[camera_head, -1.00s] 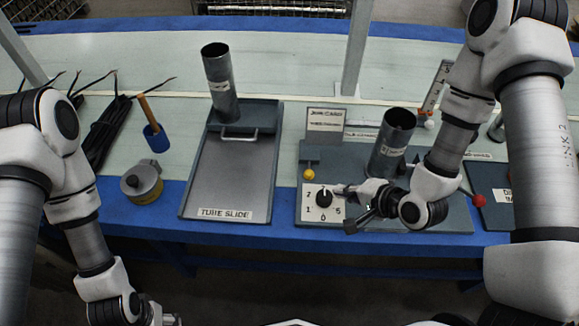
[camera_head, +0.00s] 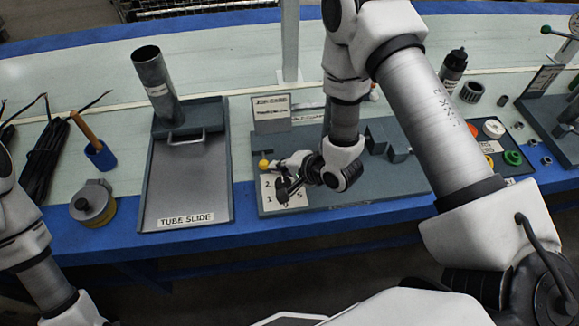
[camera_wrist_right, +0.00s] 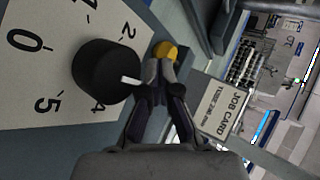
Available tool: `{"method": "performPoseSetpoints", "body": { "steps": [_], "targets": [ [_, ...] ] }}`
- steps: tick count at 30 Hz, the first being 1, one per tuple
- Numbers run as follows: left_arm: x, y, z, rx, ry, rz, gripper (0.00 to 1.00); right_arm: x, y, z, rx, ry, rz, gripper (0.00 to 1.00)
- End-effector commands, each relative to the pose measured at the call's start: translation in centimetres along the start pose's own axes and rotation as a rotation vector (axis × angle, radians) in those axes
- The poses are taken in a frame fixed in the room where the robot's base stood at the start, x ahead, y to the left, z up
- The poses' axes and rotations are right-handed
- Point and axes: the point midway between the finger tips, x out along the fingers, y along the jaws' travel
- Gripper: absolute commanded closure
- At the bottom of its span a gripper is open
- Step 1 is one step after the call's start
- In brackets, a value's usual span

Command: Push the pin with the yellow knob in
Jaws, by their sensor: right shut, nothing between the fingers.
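The yellow knob (camera_head: 264,163) stands at the left end of the grey pump fixture (camera_head: 375,190), just behind the numbered dial plate. It also shows in the right wrist view (camera_wrist_right: 165,50), directly beyond my fingertips. My right gripper (camera_head: 279,166) is shut and empty, pointing at the knob. In the wrist view its fingertips (camera_wrist_right: 160,68) overlap the knob's lower edge; I cannot tell whether they touch it. The knob's pin is hidden. My left gripper is out of view.
The black dial (camera_wrist_right: 105,70) is close beside my right fingers. A job card (camera_head: 271,112) stands behind the knob. The tube slide tray (camera_head: 187,175) with an upright tube (camera_head: 154,85) is to the left. My right arm covers part of the fixture.

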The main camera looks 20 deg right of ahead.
Motion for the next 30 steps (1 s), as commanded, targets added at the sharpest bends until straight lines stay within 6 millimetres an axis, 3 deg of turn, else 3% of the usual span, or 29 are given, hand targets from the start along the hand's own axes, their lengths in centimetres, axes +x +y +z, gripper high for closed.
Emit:
{"method": "performPoseSetpoints", "body": {
  "steps": [4,13,20,30],
  "targets": [
    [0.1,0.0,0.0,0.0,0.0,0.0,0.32,1.0,0.0,0.1,0.0,-0.001,0.001,1.0],
    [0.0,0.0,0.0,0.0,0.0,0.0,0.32,1.1,0.0,0.0,0.001,-0.001,0.0,1.0],
    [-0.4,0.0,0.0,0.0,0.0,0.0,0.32,2.3,-1.0,-1.5,0.0,0.0,-0.001,1.0],
    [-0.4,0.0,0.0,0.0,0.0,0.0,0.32,2.2,-1.0,-1.6,0.0,-0.001,0.0,1.0]
  ]
}}
